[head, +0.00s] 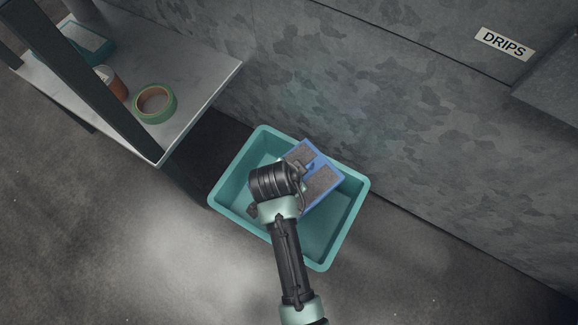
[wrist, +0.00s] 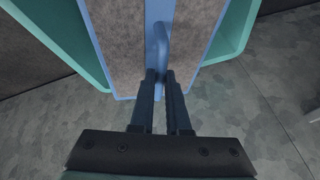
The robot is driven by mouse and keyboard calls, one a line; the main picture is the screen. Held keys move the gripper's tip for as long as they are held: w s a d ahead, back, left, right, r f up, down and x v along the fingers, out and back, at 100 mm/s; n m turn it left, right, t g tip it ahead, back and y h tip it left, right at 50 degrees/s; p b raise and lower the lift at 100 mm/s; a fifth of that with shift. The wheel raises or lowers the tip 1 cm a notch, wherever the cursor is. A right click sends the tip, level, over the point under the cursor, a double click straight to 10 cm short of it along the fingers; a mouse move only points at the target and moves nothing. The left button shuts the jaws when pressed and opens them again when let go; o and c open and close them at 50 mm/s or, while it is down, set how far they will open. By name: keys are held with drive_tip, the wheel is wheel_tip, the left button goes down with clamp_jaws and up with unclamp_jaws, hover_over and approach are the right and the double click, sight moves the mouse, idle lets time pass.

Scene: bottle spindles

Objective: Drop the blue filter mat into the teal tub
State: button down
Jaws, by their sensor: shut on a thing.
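The blue filter mat (head: 323,181) has a blue frame and grey fibrous panels. In the head view it is over the teal tub (head: 228,187), partly covered by my arm. In the wrist view the mat (wrist: 122,45) fills the upper middle, with a blue handle (wrist: 160,45) along its centre strip. My gripper (wrist: 161,76) is shut on this handle. The teal tub (wrist: 237,30) shows on both sides behind the mat. The head view shows the tub on the floor with bare inner floor around the mat. I cannot tell whether the mat touches the tub. The fingertips are hidden in the head view.
A pale table (head: 185,68) at the upper left carries a green tape roll (head: 154,103), a brown jar (head: 111,82) and a teal container (head: 88,42). Open floor (head: 130,250) lies left of the tub.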

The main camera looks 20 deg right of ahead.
drive_tip(key=shift+r, duration=0.1)
drive_tip(key=c, duration=0.8)
unclamp_jaws()
drive_tip(key=p+v, duration=0.8)
drive_tip(key=v, duration=0.5)
